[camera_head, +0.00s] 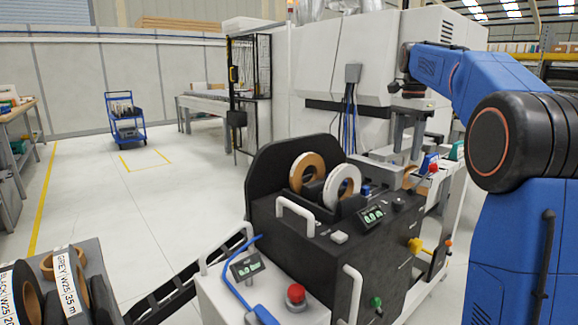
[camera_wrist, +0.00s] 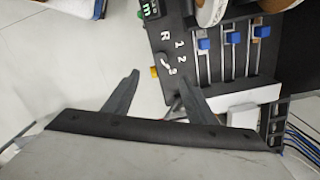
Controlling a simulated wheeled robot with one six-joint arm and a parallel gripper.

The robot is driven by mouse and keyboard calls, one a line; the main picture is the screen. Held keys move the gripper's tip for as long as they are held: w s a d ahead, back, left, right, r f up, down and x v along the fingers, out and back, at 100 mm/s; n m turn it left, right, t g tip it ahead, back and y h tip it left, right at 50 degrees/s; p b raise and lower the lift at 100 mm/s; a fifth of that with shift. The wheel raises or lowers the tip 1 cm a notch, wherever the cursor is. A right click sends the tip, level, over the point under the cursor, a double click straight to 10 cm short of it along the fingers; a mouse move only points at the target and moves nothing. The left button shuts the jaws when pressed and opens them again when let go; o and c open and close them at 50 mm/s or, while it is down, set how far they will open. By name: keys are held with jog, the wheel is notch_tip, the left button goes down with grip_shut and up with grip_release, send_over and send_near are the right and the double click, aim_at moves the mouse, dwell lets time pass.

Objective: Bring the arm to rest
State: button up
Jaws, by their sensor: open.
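My blue arm (camera_head: 430,70) reaches in from the right in the head view, bent over the dark edge banding machine (camera_head: 285,235). My gripper (camera_head: 409,150) points down beyond the machine's control panel, its two grey fingers apart. In the wrist view my gripper (camera_wrist: 158,85) is open, with nothing between the fingers. Below it are pale floor and the edge of a dark panel (camera_wrist: 180,55) with a selector knob and blue sliders. I cannot tell whether the fingertips touch anything.
An orange-brown roll (camera_head: 307,172) and a white roll (camera_head: 342,186) stand on the machine. A red button (camera_head: 295,293) is at its front. A blue cart (camera_head: 125,120) stands on open floor at the back.

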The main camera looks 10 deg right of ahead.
jog(key=s+a+f+n+t, duration=0.1)
jog(key=s+a+f+n, duration=0.15)
jog(key=s, duration=0.45)
jog(key=s+a+f+n+t, duration=0.1)
jog(key=s+a+f+n, duration=0.2)
jog(key=s, duration=0.4)
jog(key=s+a+f+n+t, duration=0.1)
jog(key=s+a+f+n, duration=0.15)
jog(key=s+a, duration=0.35)
jog(key=s+a+f+n+t, duration=0.1)
jog(key=s+a+f+n, duration=0.2)
jog(key=s+f, duration=1.5)
jog(key=s+n, duration=0.1)
jog(key=n, duration=0.3)
jog(key=shift+a+n+t, duration=0.25)
jog(key=shift+n+t, duration=0.05)
jog(key=shift+t, duration=0.1)
